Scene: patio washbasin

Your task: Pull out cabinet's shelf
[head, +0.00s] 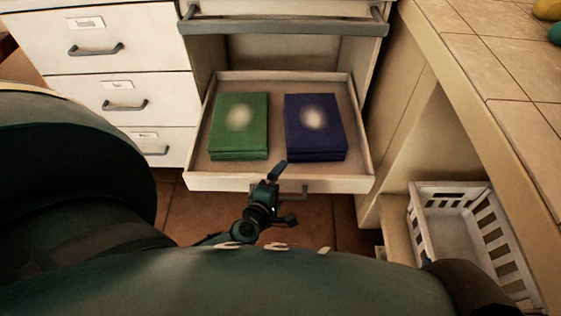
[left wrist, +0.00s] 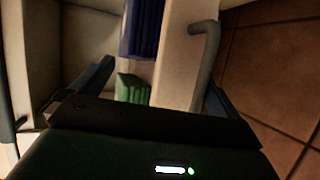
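The cabinet's shelf (head: 360,140) is a shallow pale drawer, standing out from the cabinet with its inside exposed. A green stack of books (head: 240,127) and a dark blue one (head: 314,127) lie in it. Its grey handle (head: 300,191) is on the front face, partly hidden by my gripper. My left gripper (head: 284,194) is open at the shelf's front. In the left wrist view my left gripper (left wrist: 158,77) has its fingers apart, the front panel (left wrist: 178,60) and handle (left wrist: 205,45) appearing between them; contact is unclear. My right gripper is not in view.
White drawers (head: 98,58) stand to the left. A grey bar handle (head: 285,27) crosses above the shelf. A tiled counter (head: 510,70) runs along the right, with a white slatted basket (head: 447,225) below it. Brown tiled floor (head: 335,222) shows below the shelf.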

